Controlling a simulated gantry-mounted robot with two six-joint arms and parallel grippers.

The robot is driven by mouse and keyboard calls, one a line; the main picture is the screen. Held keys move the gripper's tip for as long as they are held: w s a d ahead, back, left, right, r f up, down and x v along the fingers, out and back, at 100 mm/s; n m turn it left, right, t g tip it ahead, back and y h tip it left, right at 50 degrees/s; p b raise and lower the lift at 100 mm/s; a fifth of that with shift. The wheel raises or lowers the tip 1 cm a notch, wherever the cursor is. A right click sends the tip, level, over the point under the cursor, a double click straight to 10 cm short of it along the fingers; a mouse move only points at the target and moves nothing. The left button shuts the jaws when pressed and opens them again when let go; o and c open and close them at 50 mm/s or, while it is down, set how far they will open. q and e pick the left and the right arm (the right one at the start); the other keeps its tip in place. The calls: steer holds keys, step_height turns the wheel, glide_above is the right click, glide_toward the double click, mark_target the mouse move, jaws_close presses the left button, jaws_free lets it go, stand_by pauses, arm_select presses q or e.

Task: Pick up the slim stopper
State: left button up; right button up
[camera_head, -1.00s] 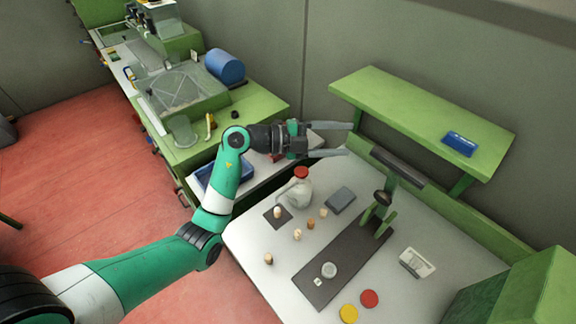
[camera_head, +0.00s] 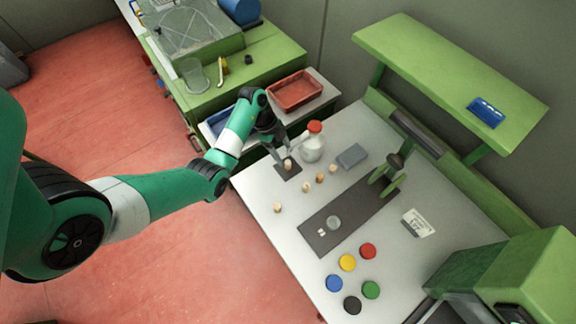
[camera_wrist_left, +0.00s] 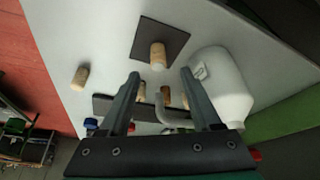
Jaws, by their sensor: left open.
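Several cork stoppers stand on the white table. One stopper (camera_head: 287,164) is on a small dark square mat (camera_head: 278,172); it also shows in the left wrist view (camera_wrist_left: 158,55). Others stand apart: a stopper (camera_head: 278,207) near the front-left edge, a pale one (camera_head: 306,187), a browner one (camera_head: 320,177) and another (camera_head: 333,168). I cannot tell for sure which is the slim one. My left gripper (camera_head: 283,155) is open, pointing down over the mat. In the wrist view its fingers (camera_wrist_left: 160,74) are apart with nothing between the tips; the mat's stopper appears just beyond them.
A white bottle with a red cap (camera_head: 312,146) stands close to the right of my left gripper. Coloured discs (camera_head: 347,262) are at the front. A red tray (camera_head: 295,91) is behind.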

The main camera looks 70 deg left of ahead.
mark_target(287, 162)
arm_select(q)
steer(key=x, duration=0.1)
steer(key=b+x, duration=0.1)
steer(key=x, duration=0.1)
steer(key=b+x, duration=0.1)
steer(key=shift+s+f, duration=0.25)
steer(key=shift+w+d+f, duration=0.15)
steer(key=shift+d+f, duration=0.05)
steer(key=shift+f, duration=0.15)
steer(key=shift+c, duration=0.2)
jaws_close()
